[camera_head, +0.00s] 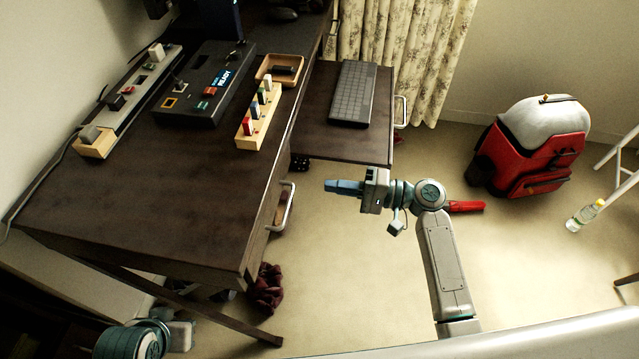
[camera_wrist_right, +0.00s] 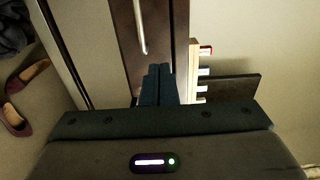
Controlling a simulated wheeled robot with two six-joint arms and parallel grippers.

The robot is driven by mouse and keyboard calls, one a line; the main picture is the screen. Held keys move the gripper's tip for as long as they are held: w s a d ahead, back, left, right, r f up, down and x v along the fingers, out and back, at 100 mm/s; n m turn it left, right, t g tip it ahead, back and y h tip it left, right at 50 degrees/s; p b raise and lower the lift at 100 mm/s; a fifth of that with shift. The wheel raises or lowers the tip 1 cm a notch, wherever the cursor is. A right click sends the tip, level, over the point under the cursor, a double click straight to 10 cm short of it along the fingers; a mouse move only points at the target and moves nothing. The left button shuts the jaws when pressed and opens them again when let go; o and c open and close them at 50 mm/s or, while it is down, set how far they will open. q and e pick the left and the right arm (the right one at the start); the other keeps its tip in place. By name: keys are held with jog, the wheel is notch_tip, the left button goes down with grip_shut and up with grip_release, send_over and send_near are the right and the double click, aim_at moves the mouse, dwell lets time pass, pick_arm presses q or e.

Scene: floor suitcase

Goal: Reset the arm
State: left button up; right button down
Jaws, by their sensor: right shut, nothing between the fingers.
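My right gripper (camera_head: 328,186) is held out over the floor to the right of the dark desk (camera_head: 130,205), pointing left. Its blue fingers are shut together with nothing between them. In the right wrist view the closed fingers (camera_wrist_right: 158,72) point toward the desk's side with its pale handle. The right arm bends at a round elbow and comes up from the bottom edge. Part of my left arm shows at the bottom left corner of the head view; its gripper is not visible.
On the desk are a control box (camera_head: 205,85), a wooden rack with coloured pegs (camera_head: 258,118) and a wooden tray (camera_head: 280,70). A keyboard (camera_head: 354,93) lies on the lower shelf. A red backpack (camera_head: 530,150) and a bottle (camera_head: 585,215) are on the right floor.

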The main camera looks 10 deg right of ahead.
jog(key=shift+v, duration=1.75)
